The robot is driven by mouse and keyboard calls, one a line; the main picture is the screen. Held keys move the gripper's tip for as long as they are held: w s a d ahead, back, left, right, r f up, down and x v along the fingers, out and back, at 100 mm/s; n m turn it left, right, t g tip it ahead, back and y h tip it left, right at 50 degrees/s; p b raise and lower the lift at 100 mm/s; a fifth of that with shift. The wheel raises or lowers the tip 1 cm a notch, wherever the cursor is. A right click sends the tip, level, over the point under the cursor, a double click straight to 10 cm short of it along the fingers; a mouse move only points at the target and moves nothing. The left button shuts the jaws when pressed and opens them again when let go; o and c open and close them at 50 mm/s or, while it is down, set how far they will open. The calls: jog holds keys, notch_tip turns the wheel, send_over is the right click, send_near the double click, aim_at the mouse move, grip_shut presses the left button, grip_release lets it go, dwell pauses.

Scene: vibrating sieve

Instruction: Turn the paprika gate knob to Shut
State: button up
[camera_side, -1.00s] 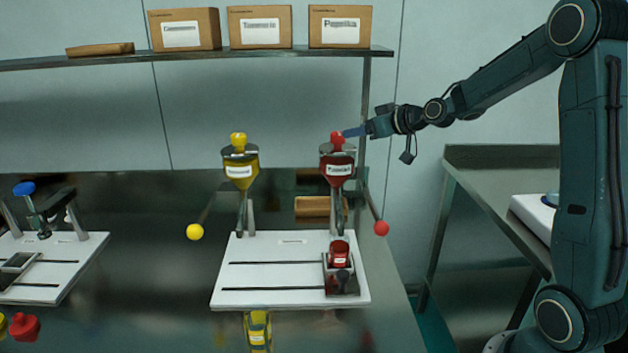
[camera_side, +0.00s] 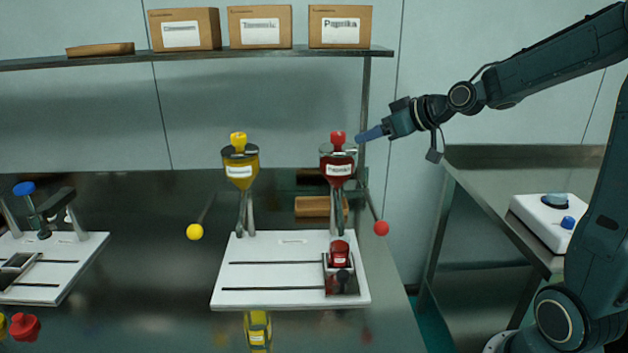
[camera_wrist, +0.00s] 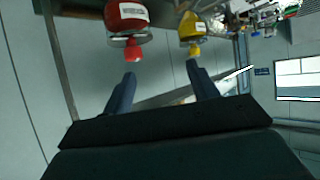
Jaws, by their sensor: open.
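The paprika hopper (camera_side: 338,168) is red with a white label and stands over the right end of a white board. A red knob (camera_side: 338,138) sits on its top; which setting it points to cannot be read. In the wrist view the hopper (camera_wrist: 127,15) appears upside down, with its red knob (camera_wrist: 133,53) beyond the fingertips and left of their middle. My gripper (camera_side: 359,139) is open and empty, just right of the knob and apart from it. Its two blue fingers (camera_wrist: 163,80) are spread in the wrist view.
A yellow hopper (camera_side: 240,168) with a yellow knob (camera_side: 238,140) stands to the left. A red ball-ended lever (camera_side: 381,228) hangs beside the paprika hopper. A shelf (camera_side: 200,57) with boxes runs above. A red jar (camera_side: 339,253) sits below. Room is free to the right.

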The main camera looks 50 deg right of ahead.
jog(key=s+a+g, duration=0.4)
jog(key=s+a, duration=0.7)
jog(key=s, duration=0.1)
jog(key=shift+s+a+f, duration=0.25)
jog(key=shift+s+f, duration=0.1)
jog(key=t+y, duration=0.1)
jog(key=t, duration=0.4)
send_near(340, 134)
jog(key=s, duration=0.1)
jog(key=s+r, duration=0.1)
jog(key=shift+s+d+n, duration=0.3)
jog(key=shift+s+d, duration=0.05)
jog(key=shift+s, duration=0.05)
jog(key=shift+f, duration=0.1)
jog(key=shift+r+x, duration=0.1)
jog(key=shift+x, duration=3.35)
jog(key=shift+r+x, duration=0.15)
jog(key=shift+x, duration=3.3)
